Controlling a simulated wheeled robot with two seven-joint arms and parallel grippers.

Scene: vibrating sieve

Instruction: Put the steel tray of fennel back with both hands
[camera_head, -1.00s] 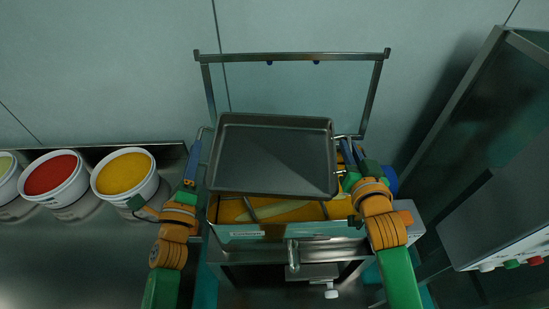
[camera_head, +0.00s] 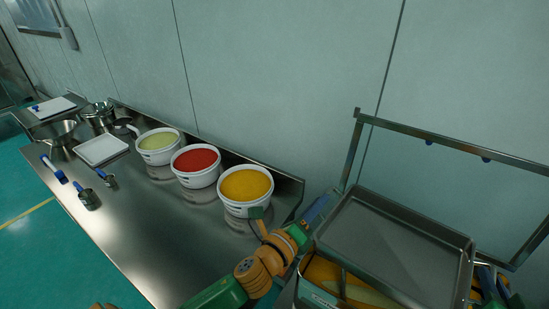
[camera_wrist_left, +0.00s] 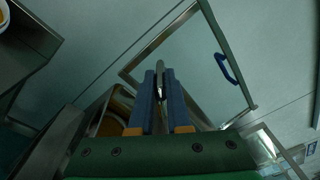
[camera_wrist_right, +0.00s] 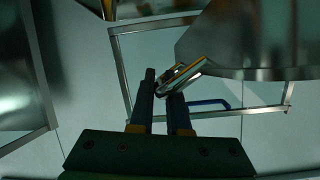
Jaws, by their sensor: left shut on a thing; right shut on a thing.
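The steel tray (camera_head: 400,245) is a shallow grey rectangle at the lower right of the head view, above the yellow-orange box of the sieve machine (camera_head: 322,272). Its inside looks bare; I see no fennel in it. My left gripper (camera_head: 318,208) is at the tray's left side, and in the left wrist view its blue fingers (camera_wrist_left: 160,85) are shut on a thin steel handle.
A steel frame (camera_head: 450,145) stands upright behind the tray. On the steel counter (camera_head: 150,240) to the left are tubs of yellow (camera_head: 246,185), red (camera_head: 196,160) and pale green (camera_head: 158,141) contents. The yellow tub is close to my left arm. The counter's front is clear.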

